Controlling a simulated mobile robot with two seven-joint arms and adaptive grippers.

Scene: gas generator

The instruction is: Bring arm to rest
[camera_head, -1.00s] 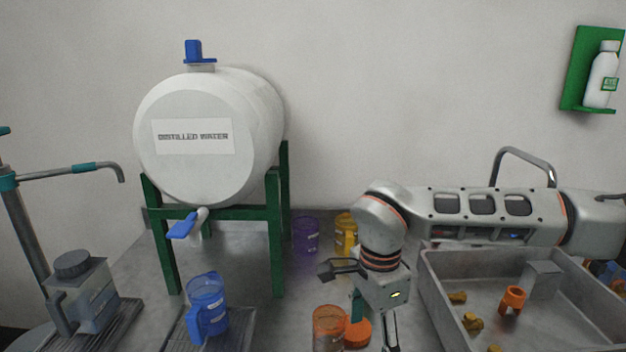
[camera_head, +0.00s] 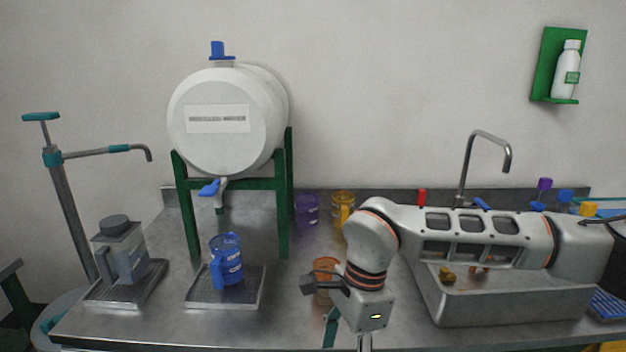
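My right arm (camera_head: 470,232) reaches in from the right, across the front of the sink. Its gripper (camera_head: 348,341) hangs down at the bottom middle, close to the counter's front edge. The lower ends of its fingers are cut off by the frame, so I cannot tell whether it is open or shut. I see no object held in the visible part. An orange jug (camera_head: 325,270) stands on the counter behind the gripper, partly hidden by it. My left gripper is not in view.
A distilled water tank (camera_head: 220,145) stands on a green frame. A blue jug (camera_head: 228,270) sits on a drip tray below it. Purple (camera_head: 307,211) and yellow (camera_head: 343,208) jugs stand behind. A grey container (camera_head: 120,250) is left; the sink (camera_head: 510,305) lies behind my arm.

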